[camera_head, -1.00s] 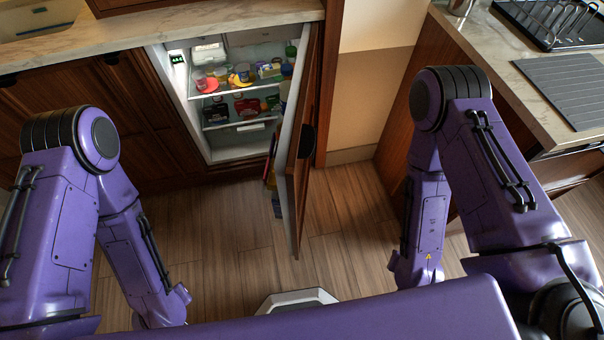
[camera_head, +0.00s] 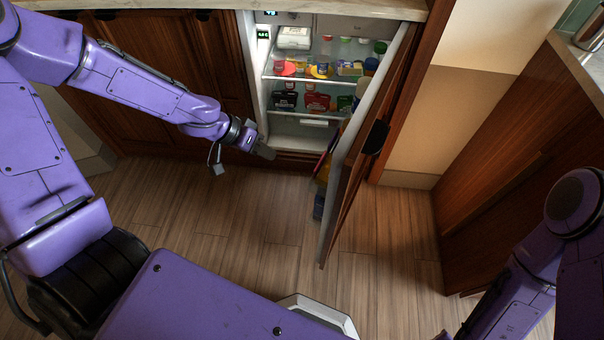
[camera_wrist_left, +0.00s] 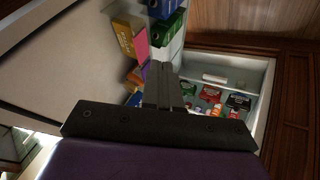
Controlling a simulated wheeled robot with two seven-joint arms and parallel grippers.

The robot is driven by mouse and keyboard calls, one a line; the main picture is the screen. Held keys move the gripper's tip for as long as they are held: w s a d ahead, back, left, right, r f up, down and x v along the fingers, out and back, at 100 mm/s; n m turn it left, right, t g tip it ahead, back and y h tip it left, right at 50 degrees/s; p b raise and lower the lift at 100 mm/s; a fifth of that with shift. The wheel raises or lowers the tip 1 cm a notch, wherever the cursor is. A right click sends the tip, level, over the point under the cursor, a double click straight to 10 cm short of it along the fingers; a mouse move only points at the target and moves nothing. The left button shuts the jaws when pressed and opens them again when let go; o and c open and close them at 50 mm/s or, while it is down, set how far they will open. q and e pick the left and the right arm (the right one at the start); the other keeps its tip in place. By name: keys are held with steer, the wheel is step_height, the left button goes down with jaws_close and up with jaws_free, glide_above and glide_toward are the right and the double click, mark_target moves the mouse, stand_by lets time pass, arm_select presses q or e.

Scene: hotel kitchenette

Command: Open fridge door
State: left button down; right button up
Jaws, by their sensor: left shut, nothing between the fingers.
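The fridge door (camera_head: 355,160) has a wood front with a dark handle (camera_head: 376,137) and stands swung well open toward me. The fridge (camera_head: 300,128) behind it is lit inside, with food on its shelves. My left gripper (camera_head: 266,152) is in front of the fridge's lower opening, to the left of the door's inner side, and appears apart from it. In the left wrist view its fingers (camera_wrist_left: 163,88) are shut with nothing between them, and the door's inner side (camera_wrist_left: 85,60) with cartons shows on the left. My right gripper is out of view.
Wood cabinets (camera_head: 190,70) stand left of the fridge under a stone counter (camera_head: 225,4). Another wood cabinet (camera_head: 520,170) is at the right. The wood floor (camera_head: 240,215) in front is clear.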

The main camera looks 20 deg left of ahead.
arm_select(q)
steer(key=b, duration=0.3)
glide_toward(314, 177)
step_height(314, 177, down, 4)
steer(key=w+a, duration=0.2)
steer(key=a, duration=0.1)
steer(key=d, duration=0.5)
steer(key=shift+f, duration=0.2)
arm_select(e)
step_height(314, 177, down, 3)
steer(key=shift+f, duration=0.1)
arm_select(q)
steer(key=shift+d, duration=0.1)
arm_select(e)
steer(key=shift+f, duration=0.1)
